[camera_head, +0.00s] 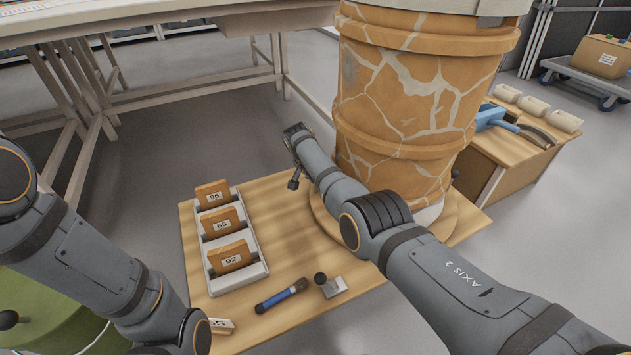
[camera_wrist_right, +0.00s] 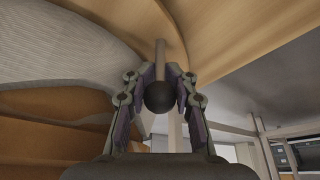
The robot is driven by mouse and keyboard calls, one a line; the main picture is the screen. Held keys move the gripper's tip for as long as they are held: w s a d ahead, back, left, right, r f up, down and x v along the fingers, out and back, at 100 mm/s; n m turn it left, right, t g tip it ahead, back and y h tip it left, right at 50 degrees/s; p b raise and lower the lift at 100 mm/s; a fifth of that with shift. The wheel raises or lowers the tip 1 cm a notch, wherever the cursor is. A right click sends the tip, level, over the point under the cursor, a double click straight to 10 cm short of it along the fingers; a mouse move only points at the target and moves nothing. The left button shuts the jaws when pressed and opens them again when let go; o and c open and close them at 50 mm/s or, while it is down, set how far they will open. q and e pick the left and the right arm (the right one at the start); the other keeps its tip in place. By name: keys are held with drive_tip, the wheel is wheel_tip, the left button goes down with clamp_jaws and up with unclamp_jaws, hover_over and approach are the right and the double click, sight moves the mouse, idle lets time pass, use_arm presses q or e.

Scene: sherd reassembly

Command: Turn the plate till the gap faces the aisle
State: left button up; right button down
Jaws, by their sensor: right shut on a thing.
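The plate is a round wooden turntable (camera_head: 447,222) on the wooden bench top, with a large orange vessel (camera_head: 400,95) upright on it. The vessel's wall is crossed by pale seams; I cannot pick out a clear gap on the side in view. My right gripper (camera_head: 293,180) is at the left of the vessel, mostly hidden behind its own wrist in the head view. In the right wrist view my right gripper (camera_wrist_right: 158,82) is shut on a black ball knob (camera_wrist_right: 159,98) on a rod by the wooden plate (camera_wrist_right: 215,30). My left gripper is out of view.
A pale rack (camera_head: 262,272) holds three numbered orange sherds. A blue-handled tool (camera_head: 281,296) and a metal block with a black knob (camera_head: 333,287) lie in front. A side table (camera_head: 497,150) stands right, a white-framed table (camera_head: 130,28) back left. My right forearm crosses before the vessel.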

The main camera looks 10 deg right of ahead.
idle(0.4)
drive_tip(key=c, duration=1)
unclamp_jaws()
drive_tip(key=shift+c, duration=0.2)
drive_tip(key=v, duration=1.2)
drive_tip(key=shift+w, duration=0.1)
